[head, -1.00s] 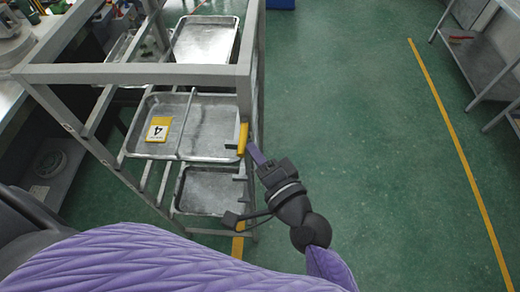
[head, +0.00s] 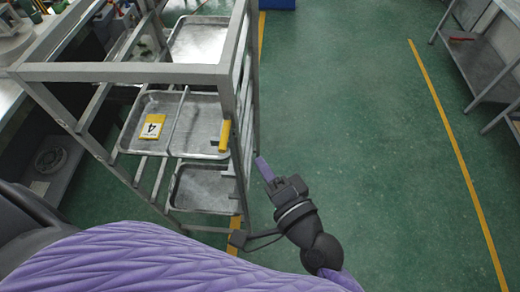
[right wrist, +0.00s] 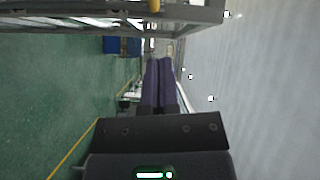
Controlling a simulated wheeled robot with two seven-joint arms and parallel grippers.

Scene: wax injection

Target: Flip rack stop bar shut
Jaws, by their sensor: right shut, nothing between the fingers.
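The grey metal rack (head: 120,72) stands left of centre in the head view, with shallow metal trays on its levels. A yellow piece (head: 224,136) sits at its near right post, beside the middle tray; I cannot tell whether it belongs to the stop bar or whether the bar is open or shut. My right gripper (head: 261,161) is shut and empty, just right of the rack's right side, with a small gap visible. Its purple fingers (right wrist: 159,75) lie together in the right wrist view, where a yellow part (right wrist: 154,5) shows at the top edge. My left gripper is out of view.
A yellow tag marked 4 (head: 152,126) lies in the middle tray. Green floor (head: 350,120) is open to the right, up to a metal table (head: 480,65) at the far right. A blue box (head: 276,3) stands at the back.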

